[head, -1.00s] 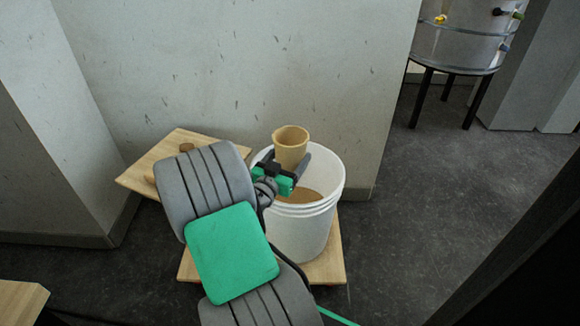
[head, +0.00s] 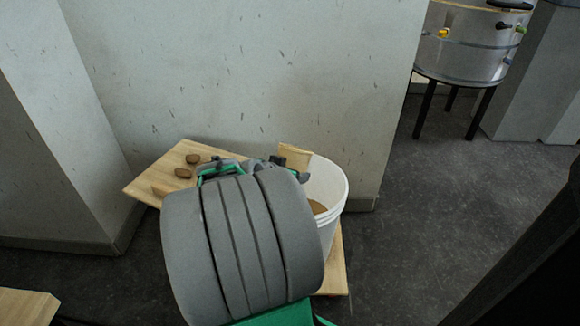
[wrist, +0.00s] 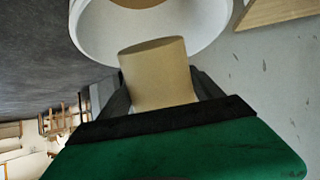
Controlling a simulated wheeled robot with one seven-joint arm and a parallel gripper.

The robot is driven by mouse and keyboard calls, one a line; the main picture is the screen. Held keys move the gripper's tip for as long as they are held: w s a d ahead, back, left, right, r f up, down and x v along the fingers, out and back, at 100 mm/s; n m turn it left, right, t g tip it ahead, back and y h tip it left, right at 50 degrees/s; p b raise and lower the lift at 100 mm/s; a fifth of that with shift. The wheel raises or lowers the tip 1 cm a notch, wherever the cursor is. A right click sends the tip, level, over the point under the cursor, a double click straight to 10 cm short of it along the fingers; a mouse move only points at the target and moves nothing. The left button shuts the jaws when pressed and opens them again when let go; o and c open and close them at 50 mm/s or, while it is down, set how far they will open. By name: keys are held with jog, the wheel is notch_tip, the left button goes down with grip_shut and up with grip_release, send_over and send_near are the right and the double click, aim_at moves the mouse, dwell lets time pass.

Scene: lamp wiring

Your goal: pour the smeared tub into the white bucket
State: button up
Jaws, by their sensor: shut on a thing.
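The tan tub (head: 295,157) shows at the left rim of the white bucket (head: 333,190) in the head view, partly hidden by my arm. In the wrist view my gripper (wrist: 160,88) is shut on the tub (wrist: 158,72), one dark finger on each side. The tub is tilted, and its mouth is turned out of sight. The bucket (wrist: 225,25) lies just beyond the tub in the wrist view. Brown material shows inside the bucket in the head view. Whether anything is leaving the tub cannot be seen.
The bucket stands on a wooden board (head: 335,270). Several small brown pieces (head: 183,173) lie on a wooden top (head: 150,183) at the left, close to the wall (head: 250,70). A metal drum on black legs (head: 465,45) stands back right. The floor (head: 430,210) at right is clear.

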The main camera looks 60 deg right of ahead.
jog(key=shift+a+r+y+p, duration=0.1)
jog(key=shift+y+p, duration=0.5)
jog(key=shift+p, duration=0.75)
jog(key=shift+a+r+y+p, duration=0.1)
jog(key=shift+y+p, duration=0.5)
jog(key=shift+p, duration=0.75)
jog(key=y+p, duration=0.2)
jog(key=p, duration=0.1)
jog(key=shift+f, duration=0.25)
jog(key=shift+y+p, duration=0.3)
jog(key=shift+p, duration=0.2)
